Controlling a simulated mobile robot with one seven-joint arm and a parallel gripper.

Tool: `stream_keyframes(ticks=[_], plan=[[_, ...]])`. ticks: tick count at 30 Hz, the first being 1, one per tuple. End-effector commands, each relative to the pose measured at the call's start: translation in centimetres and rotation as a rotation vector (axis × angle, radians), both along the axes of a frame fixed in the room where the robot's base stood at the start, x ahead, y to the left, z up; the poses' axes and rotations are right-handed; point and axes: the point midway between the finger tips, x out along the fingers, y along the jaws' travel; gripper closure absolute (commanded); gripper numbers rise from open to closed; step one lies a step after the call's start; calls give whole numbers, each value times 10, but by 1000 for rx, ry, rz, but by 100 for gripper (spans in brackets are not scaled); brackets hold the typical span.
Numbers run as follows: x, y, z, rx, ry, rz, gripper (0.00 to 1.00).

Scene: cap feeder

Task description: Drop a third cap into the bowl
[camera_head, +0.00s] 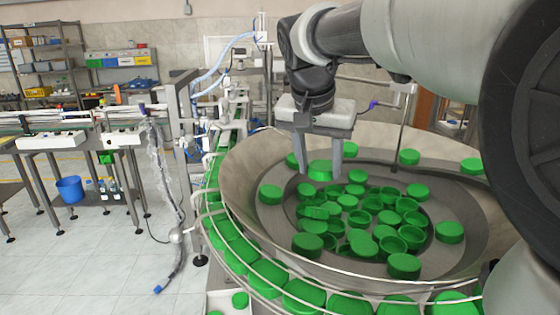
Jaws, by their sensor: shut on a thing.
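My gripper (320,172) hangs over the left back part of the feeder bowl and points down. Its two grey fingers are shut on a green cap (320,169), which shows between the fingertips. The big grey metal bowl (246,172) holds many loose green caps. Most lie heaped in its sunken middle (361,218), some upright and some with their hollow side up. Several others lie spread on the sloping ring around the middle, such as a cap (404,265) at the front. How far the held cap is above the bowl surface is hard to tell.
A thin upright metal rod (405,125) stands over the bowl's back side. A rail track with a row of green caps (268,275) curves around the bowl's outside. A white bin (221,301) with caps is below left. A conveyor (60,135) and blue bucket (70,189) stand left.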

Motion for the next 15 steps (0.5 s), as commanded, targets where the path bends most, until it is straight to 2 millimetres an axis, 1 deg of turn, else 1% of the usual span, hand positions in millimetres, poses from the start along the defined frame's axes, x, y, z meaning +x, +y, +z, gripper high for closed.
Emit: stream_keyframes(ticks=[1,2,3,5,6,15], plan=[[0,0,0,0,0,0,76],[0,0,0,0,0,0,52],[0,0,0,0,0,0,45],[0,0,0,0,0,0,35],[0,0,0,0,0,0,33],[0,0,3,0,-1,0,33]])
